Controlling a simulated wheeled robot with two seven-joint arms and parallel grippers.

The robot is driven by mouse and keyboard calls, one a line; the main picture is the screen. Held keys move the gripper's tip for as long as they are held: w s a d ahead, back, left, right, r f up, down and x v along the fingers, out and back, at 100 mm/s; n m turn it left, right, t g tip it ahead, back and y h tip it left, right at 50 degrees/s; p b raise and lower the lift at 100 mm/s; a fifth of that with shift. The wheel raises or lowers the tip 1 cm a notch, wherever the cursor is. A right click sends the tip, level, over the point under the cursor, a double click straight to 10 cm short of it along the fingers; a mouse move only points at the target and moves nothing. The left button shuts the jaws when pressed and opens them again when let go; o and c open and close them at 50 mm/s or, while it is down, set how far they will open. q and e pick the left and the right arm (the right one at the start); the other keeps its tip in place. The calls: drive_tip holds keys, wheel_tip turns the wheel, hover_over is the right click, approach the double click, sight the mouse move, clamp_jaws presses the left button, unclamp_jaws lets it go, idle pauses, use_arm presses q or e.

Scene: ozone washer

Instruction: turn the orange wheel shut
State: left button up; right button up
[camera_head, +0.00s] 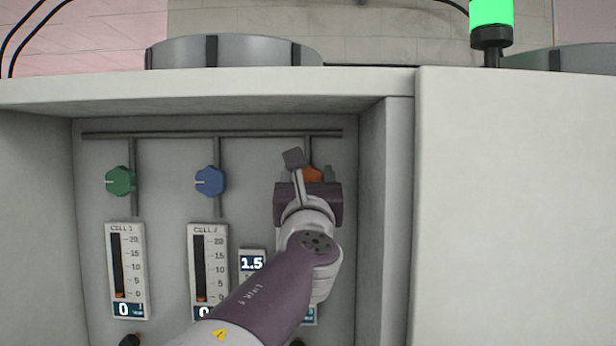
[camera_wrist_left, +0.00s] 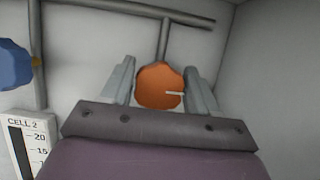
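The orange wheel (camera_wrist_left: 158,86) sits on a grey vertical pipe on the cabinet's back panel. A short pale mark on its face points right in the left wrist view. In the head view the wheel (camera_head: 313,174) is partly hidden behind my gripper. My left gripper (camera_head: 306,175) is at the wheel. My right gripper is not in view.
A blue wheel (camera_head: 210,181) and a green wheel (camera_head: 120,181) sit to the left on their own pipes. Gauges (camera_head: 126,270) are below them. The recess's right side wall (camera_head: 383,220) is close to my arm. A green lamp (camera_head: 491,14) stands on top.

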use_arm(q)
drive_tip(key=c, duration=0.3)
drive_tip(key=shift+n, duration=0.3)
drive_tip(key=n+y, duration=0.1)
drive_tip(key=n, duration=0.1)
drive_tip(key=n+y, duration=0.1)
drive_tip(key=n, duration=0.2)
drive_tip(key=shift+g+y+b, duration=0.3)
drive_tip(key=shift+y+b, duration=0.05)
drive_tip(key=shift+y, duration=0.05)
drive_tip(key=shift+a+n+g+y, duration=0.1)
drive_tip(key=shift+n+g+y, duration=0.3)
drive_tip(key=shift+n, duration=0.7)
drive_tip(key=shift+a+n+g+y, duration=0.1)
drive_tip(key=shift+n+y, duration=0.5)
drive_tip(key=shift+n, duration=0.5)
drive_tip(key=o, duration=1)
drive_tip(key=shift+c, duration=0.2)
drive_tip(key=shift+w, duration=0.1)
